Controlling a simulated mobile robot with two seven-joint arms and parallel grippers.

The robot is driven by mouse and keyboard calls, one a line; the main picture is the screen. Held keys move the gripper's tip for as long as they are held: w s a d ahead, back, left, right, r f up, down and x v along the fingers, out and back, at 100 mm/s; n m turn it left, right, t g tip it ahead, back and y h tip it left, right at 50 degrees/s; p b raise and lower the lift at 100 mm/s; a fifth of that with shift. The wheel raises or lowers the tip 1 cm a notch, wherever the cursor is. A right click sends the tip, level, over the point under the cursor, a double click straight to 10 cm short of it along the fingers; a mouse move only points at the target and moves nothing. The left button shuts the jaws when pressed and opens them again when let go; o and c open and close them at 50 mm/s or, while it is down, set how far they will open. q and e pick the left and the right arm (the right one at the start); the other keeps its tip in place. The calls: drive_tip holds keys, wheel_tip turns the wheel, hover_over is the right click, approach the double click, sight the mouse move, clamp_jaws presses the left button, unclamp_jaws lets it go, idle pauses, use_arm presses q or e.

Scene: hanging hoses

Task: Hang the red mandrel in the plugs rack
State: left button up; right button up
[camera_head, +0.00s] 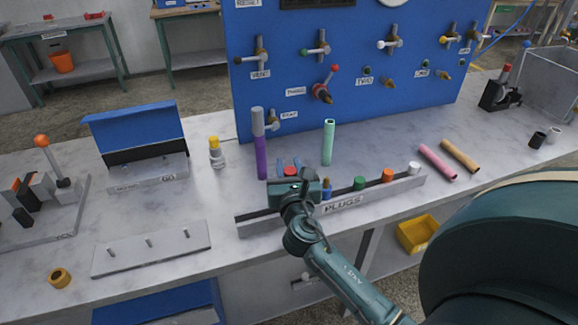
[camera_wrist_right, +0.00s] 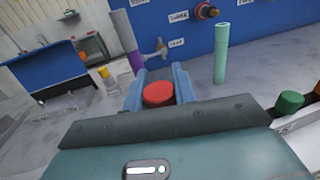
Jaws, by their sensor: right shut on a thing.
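The red mandrel (camera_head: 290,171) shows as a red round top at my right gripper (camera_head: 289,164), over the left part of the plugs rack. In the right wrist view, the red mandrel (camera_wrist_right: 158,94) sits between the two blue fingers of my right gripper (camera_wrist_right: 158,80), which is shut on it. Its lower part is hidden, so I cannot tell whether it touches the rack. The plugs rack (camera_head: 405,186) is a long low grey rail labelled PLUGS. Green, orange and white plugs stand in its right part, and a blue one shows beside my gripper. My left gripper is not in view.
A purple-and-grey hose (camera_head: 261,150) and a mint-green tube (camera_head: 329,142) stand upright behind the rack. Pink (camera_head: 437,162) and tan (camera_head: 459,156) tubes lie to the right. A pegged plate (camera_head: 150,250) lies front left. A blue valve panel (camera_head: 350,60) stands behind.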

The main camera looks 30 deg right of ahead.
use_arm(q)
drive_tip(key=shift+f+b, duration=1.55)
drive_tip(key=shift+b, duration=0.15)
use_arm(e)
drive_tip(key=shift+f, duration=2.2)
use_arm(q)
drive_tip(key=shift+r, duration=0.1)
use_arm(e)
drive_tip(key=o, duration=1.1)
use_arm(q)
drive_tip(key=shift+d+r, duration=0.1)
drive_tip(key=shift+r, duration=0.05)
use_arm(e)
drive_tip(key=shift+s+a+f, duration=0.1)
drive_tip(key=shift+s+a, duration=0.2)
drive_tip(key=shift+s, duration=0.25)
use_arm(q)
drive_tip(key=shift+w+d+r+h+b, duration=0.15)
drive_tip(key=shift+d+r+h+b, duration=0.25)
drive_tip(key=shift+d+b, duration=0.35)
use_arm(e)
drive_tip(key=v, duration=1.2)
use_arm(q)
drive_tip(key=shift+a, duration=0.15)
